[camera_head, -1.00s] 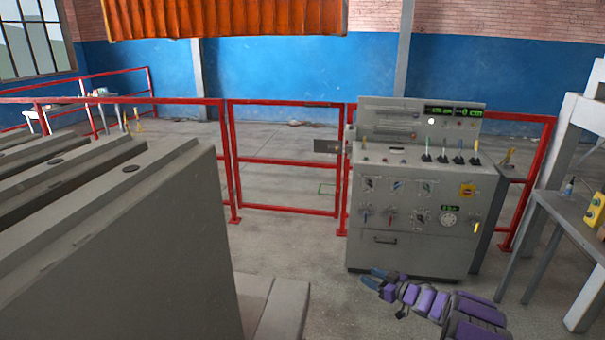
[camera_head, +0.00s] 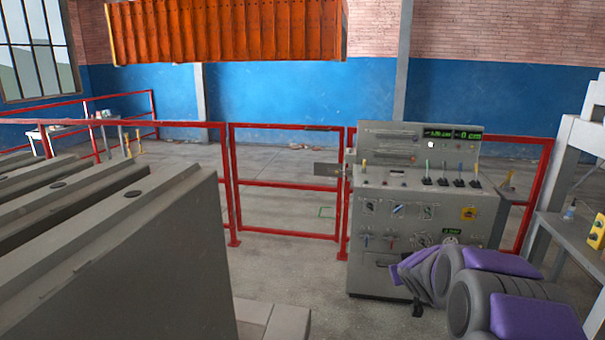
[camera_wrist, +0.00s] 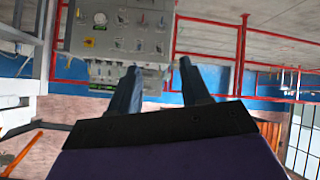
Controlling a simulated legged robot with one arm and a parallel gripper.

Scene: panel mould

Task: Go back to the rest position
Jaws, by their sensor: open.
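My gripper (camera_wrist: 159,70) shows in the wrist view with its two dark blue-grey fingers spread apart, open and with nothing between them. That view is upside down. The grey control panel (camera_head: 410,215) stands behind my arm, with levers, knobs and green displays. It also shows in the wrist view (camera_wrist: 122,25), beyond the fingers and apart from them. My arm hides the panel's lower right part.
Large grey mould panels (camera_head: 130,260) stand at the left. A red railing (camera_head: 285,185) runs behind the control panel. A grey table (camera_head: 570,228) with a yellow control box (camera_head: 597,232) is at the right edge. An orange corrugated container (camera_head: 230,32) hangs above. The floor between mould and panel is clear.

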